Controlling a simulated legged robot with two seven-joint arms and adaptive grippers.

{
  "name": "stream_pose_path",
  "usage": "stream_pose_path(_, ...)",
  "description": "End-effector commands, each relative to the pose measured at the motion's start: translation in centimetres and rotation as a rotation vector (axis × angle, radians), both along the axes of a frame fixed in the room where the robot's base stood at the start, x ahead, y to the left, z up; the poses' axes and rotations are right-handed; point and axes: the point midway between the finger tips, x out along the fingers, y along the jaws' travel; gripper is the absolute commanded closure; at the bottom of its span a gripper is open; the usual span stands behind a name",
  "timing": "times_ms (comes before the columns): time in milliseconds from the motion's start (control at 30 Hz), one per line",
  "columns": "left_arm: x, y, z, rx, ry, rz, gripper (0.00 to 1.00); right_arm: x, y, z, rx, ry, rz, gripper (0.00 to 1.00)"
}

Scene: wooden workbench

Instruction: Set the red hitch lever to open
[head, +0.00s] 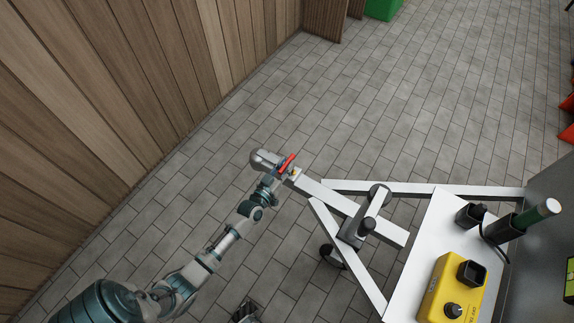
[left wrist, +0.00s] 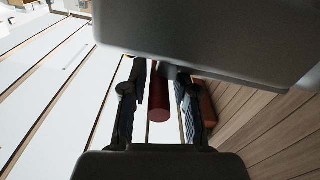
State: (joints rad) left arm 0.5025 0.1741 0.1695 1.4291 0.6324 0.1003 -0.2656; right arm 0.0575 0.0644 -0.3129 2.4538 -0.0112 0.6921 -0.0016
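The red hitch lever (head: 287,162) sits on top of the grey hitch coupler (head: 264,158) at the tip of the white trailer frame, slanting up to the right in the head view. My left gripper (head: 277,175) is right at the lever. In the left wrist view the end of the red lever (left wrist: 158,105) shows between the two dark fingers, which stand apart with gaps on both sides. The coupler's grey body (left wrist: 215,35) fills the top of that view. A dark gripper-like part (head: 246,311), likely my right gripper, shows at the bottom edge, mostly cut off.
The white trailer frame (head: 345,205) spreads to the right, with a jack handle (head: 370,212) rising from it. A yellow box (head: 452,290) sits on the white deck. A wooden plank wall (head: 110,80) bounds the left. Paved floor beyond the hitch is clear.

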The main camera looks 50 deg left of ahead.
Motion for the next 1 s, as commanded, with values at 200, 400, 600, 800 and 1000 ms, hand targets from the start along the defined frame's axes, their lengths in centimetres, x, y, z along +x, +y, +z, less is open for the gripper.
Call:
stream_pose_path(200, 0.0, 0.0, 0.0, 0.000, 0.000, 0.000, 1.00, 0.2, 0.0, -0.1, -0.001, 0.001, -0.001, 0.60)
stream_pose_path(400, -0.1, 0.0, 0.0, 0.000, 0.000, 0.001, 1.00, 0.2, 0.0, -0.1, -0.002, 0.001, 0.000, 0.60)
stream_pose_path(600, -0.1, 0.1, 0.4, -0.018, -0.005, 0.001, 1.00, 0.0, 0.0, 0.4, 0.000, -0.007, -0.001, 0.60)
stream_pose_path(800, -0.1, 0.4, 1.9, -0.097, -0.028, 0.001, 1.00, -0.5, -0.2, 0.3, 0.002, 0.026, -0.004, 0.60)
stream_pose_path(1000, -0.2, 1.2, 4.3, -0.243, -0.068, 0.001, 1.00, -2.0, -0.4, 0.8, 0.003, 0.050, -0.004, 0.60)
